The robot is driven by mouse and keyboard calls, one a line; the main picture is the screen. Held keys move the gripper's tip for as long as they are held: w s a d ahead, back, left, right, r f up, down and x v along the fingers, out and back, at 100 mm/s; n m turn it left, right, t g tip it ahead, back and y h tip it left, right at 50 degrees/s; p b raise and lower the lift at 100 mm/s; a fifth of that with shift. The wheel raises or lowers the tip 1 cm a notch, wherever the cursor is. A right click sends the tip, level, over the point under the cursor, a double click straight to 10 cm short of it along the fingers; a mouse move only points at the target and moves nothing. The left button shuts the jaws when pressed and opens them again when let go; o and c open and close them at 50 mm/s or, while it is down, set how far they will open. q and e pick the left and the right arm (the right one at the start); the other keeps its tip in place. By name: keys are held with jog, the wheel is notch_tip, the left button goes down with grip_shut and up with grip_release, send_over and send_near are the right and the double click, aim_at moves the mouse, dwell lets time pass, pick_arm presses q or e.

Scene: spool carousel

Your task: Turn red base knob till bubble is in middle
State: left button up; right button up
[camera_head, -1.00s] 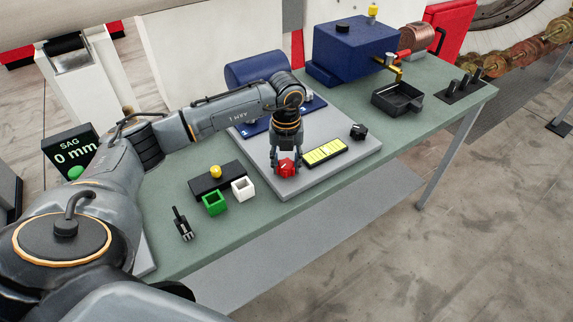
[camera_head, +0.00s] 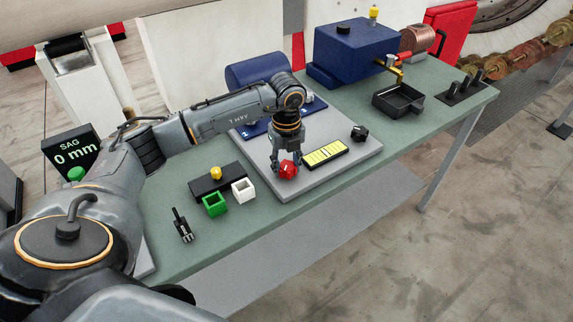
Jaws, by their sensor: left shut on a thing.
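The red base knob (camera_head: 289,171) sits at the front corner of the grey base plate (camera_head: 316,178). My left gripper (camera_head: 285,163) points down over it, shut on it, with its fingers at the knob's sides. The yellow bubble level (camera_head: 325,153) lies on the plate just right of the knob. Dark marks show along it, but the bubble's place is too small to tell. My right gripper is not in view.
A black knob (camera_head: 359,133) stands at the plate's right corner. A blue motor (camera_head: 262,72) and a blue box (camera_head: 354,50) are behind. A display (camera_head: 72,151) reads "SAG 0 mm".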

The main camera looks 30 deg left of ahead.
aim_at(287, 164)
pick_arm(q)
jog(key=o, duration=1.2)
jog(key=shift+c, duration=0.2)
notch_tip(287, 164, up, 12)
